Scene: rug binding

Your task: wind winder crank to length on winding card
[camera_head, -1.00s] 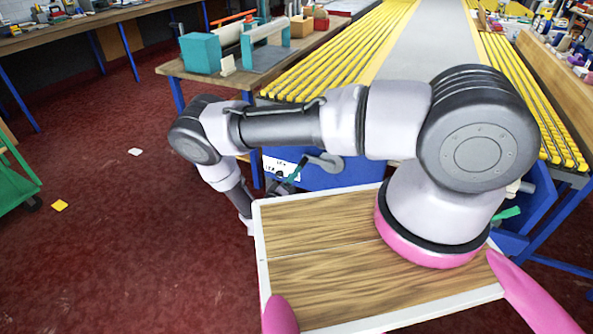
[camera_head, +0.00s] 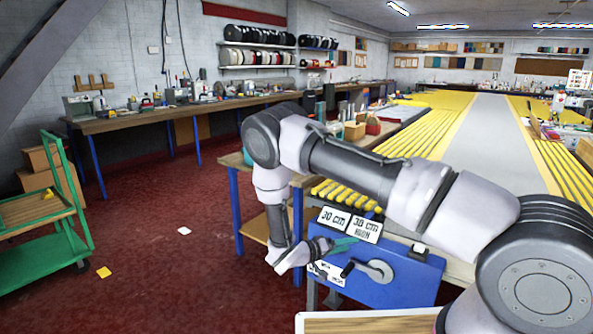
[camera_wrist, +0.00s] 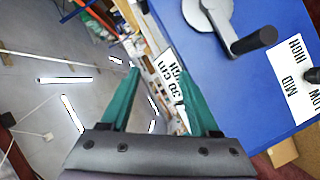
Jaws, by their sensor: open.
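The winder is a blue box (camera_head: 400,285) at the end of the long yellow-edged table. Its crank has a grey hub (camera_head: 378,271) and a black handle (camera_head: 347,269); the hub (camera_wrist: 207,10) and handle (camera_wrist: 255,42) also show in the wrist view. Two white cards stand above the box: one (camera_head: 333,219) reads 30 CM, the other (camera_head: 367,227) reads 30 CM with a second line that is hard to read. My gripper (camera_wrist: 160,75) is open and empty, its green fingers apart. In the head view my gripper (camera_head: 345,243) is just above the crank handle, not around it.
A white label (camera_wrist: 296,75) with LOW, MID and HIGH is on the blue box beside a small black knob (camera_wrist: 313,75). A green cart (camera_head: 60,235) stands at the left. A workbench (camera_head: 180,112) runs along the back wall. The red floor between is mostly clear.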

